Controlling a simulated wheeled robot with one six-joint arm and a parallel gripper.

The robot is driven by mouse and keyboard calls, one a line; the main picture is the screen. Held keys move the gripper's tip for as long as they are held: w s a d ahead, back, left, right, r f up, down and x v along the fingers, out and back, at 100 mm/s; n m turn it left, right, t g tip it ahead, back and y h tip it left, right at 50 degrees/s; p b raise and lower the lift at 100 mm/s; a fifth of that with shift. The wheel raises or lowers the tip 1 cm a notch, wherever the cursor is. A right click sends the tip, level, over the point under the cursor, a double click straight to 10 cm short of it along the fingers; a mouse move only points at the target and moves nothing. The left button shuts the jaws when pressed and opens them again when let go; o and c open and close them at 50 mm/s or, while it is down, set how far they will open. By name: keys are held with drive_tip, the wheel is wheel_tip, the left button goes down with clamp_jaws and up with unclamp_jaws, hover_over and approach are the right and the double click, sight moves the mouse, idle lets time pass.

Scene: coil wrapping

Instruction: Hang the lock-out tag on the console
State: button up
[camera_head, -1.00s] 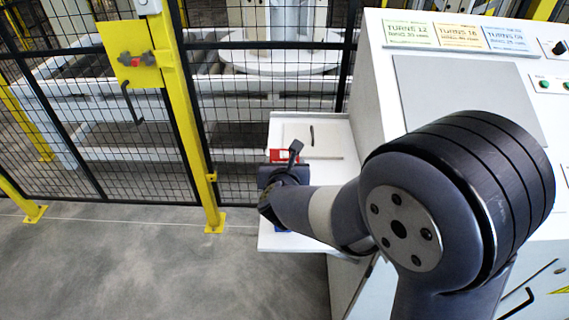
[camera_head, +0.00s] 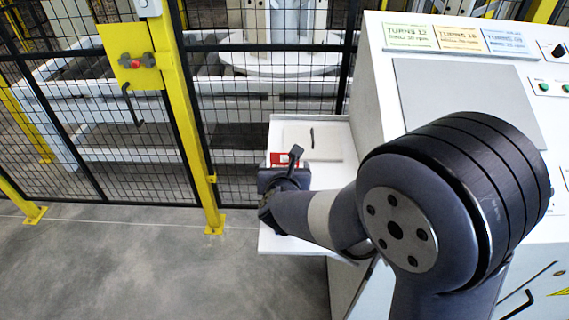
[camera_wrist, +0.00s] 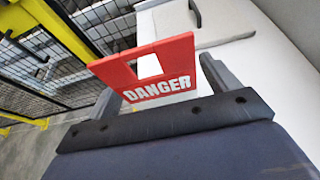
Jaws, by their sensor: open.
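The lock-out tag (camera_wrist: 181,58) is a red plate with white DANGER lettering and a cut-out near its top; it stands tilted in the wrist view. In the head view the tag (camera_head: 280,159) shows as a small red and white patch on the side shelf, partly hidden by my gripper (camera_head: 286,168). In the wrist view my gripper (camera_wrist: 160,77) is open, its two fingers on either side of the tag, with a gap visible at the right. Whether a finger touches it, I cannot tell. The console (camera_head: 371,70) is the white cabinet at the right.
The white side shelf (camera_head: 335,125) holds a pale flat pad with a small dark item. A black mesh fence (camera_head: 120,175) with yellow posts stands at the left and behind. A yellow latch plate (camera_head: 140,78) is on it. Open floor lies at lower left.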

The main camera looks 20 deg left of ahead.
drive_tip(key=v, duration=1)
drive_tip(key=shift+s+f+b, duration=0.2)
drive_tip(key=shift+s+b, duration=0.15)
drive_tip(key=x, duration=0.7)
drive_tip(key=p+x, duration=0.1)
drive_tip(key=x, duration=0.2)
drive_tip(key=shift+w+r, duration=0.2)
drive_tip(key=shift+w, duration=0.15)
drive_tip(key=shift+w+f+b, duration=0.2)
drive_tip(key=shift+w+b, duration=0.05)
drive_tip(key=shift+b, duration=0.3)
drive_tip(key=shift+s+r, duration=0.1)
drive_tip(key=shift+r, duration=0.25)
drive_tip(key=shift+f, duration=0.2)
